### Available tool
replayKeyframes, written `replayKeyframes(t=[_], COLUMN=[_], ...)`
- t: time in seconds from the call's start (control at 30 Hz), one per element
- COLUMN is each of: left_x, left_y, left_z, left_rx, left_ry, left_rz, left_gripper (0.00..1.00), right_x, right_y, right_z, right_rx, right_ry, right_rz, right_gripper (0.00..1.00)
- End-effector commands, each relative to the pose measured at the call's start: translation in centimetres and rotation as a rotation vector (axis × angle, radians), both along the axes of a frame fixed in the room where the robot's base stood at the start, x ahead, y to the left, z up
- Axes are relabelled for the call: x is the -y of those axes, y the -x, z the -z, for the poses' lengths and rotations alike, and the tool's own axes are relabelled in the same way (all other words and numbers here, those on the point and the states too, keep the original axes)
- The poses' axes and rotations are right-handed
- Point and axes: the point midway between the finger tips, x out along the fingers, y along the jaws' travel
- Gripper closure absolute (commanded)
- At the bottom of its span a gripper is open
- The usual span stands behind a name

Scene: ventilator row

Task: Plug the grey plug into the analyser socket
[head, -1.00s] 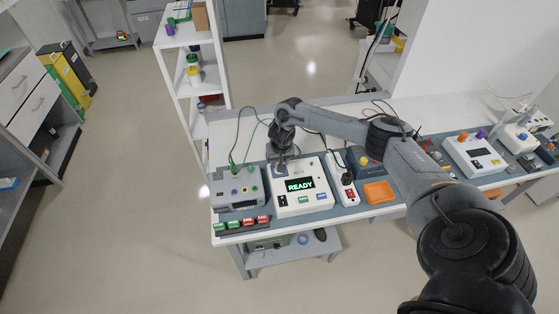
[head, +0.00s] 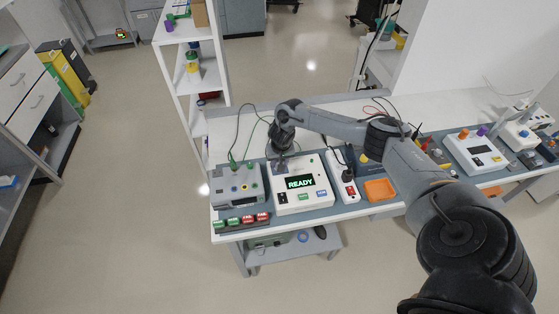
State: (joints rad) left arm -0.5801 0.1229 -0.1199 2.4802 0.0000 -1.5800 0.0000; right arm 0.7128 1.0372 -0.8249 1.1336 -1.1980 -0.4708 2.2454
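I cannot make out the grey plug or the analyser socket. My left gripper is not in view.
A grey device (head: 237,186) with green leads stands left of the analyser. A power strip (head: 344,190) with a black plug and red switch stands to its right, then an orange tray (head: 380,190). Red and green blocks (head: 241,221) line the front edge.

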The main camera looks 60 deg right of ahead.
Motion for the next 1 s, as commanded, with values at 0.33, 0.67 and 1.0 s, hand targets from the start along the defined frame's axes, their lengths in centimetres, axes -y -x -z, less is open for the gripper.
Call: replayKeyframes(t=[0.33,0.67,1.0], left_x=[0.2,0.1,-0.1], left_y=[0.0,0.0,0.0], left_z=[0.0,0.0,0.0], left_rx=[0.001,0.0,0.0], left_ry=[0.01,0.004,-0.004], left_rz=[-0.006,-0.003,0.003], left_gripper=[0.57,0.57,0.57], right_x=[0.0,0.0,-0.2], right_y=[0.0,0.0,0.1], right_z=[0.0,0.0,-1.3], right_rx=[0.0,0.001,0.001], right_ry=[0.001,0.001,0.0], right_rz=[0.001,0.0,0.0], right_gripper=[0.56,0.28,0.28])
